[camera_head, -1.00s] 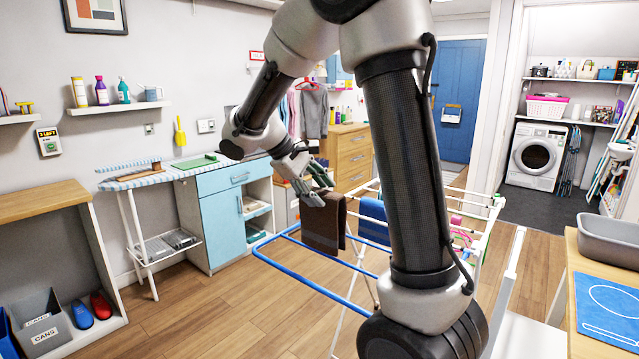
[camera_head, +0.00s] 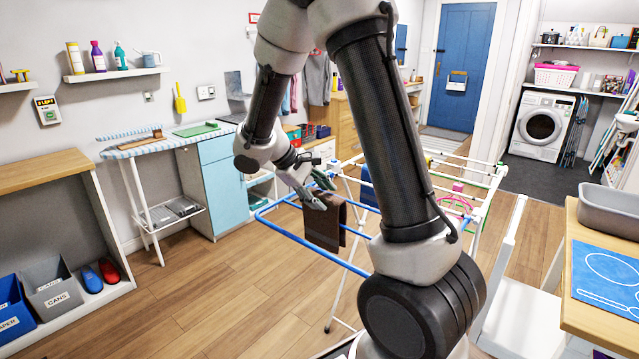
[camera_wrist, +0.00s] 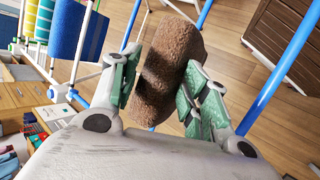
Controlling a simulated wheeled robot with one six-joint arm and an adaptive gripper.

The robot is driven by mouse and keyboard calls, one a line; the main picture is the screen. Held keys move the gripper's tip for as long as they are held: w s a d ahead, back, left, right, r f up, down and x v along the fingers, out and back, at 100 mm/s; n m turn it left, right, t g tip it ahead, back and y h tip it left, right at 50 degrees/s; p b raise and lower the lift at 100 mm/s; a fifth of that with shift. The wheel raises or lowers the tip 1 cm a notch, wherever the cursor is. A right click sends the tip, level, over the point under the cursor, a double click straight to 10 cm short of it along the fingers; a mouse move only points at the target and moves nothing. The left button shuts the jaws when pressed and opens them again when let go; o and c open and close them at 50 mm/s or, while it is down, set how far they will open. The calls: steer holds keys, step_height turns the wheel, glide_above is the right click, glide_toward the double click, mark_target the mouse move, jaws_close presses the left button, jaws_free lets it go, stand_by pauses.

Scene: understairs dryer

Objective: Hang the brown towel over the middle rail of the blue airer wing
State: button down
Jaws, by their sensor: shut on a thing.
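The brown towel (camera_head: 323,226) hangs folded from my gripper (camera_head: 316,192), at the airer's blue wing (camera_head: 275,233). In the wrist view my gripper (camera_wrist: 160,88) is shut on the towel (camera_wrist: 160,75), whose folded top bulges between the fingers. In the head view the towel overlaps the wing's inner blue rails. A blue rail (camera_wrist: 292,62) runs right of the fingers in the wrist view, clear of the towel. Another blue rail (camera_wrist: 204,14) passes behind at the top. I cannot tell whether the towel touches the middle rail. My arm hides part of the airer.
A blue towel (camera_wrist: 78,30) hangs on the airer, left of my gripper in the wrist view. An ironing board (camera_head: 150,148) and a blue cabinet (camera_head: 222,185) stand at the left. A wooden table (camera_head: 590,305) with a grey tub (camera_head: 608,208) is at the right. Floor before the wing is clear.

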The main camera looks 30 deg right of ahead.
mark_target(319, 212)
steer(key=shift+f, duration=2.9)
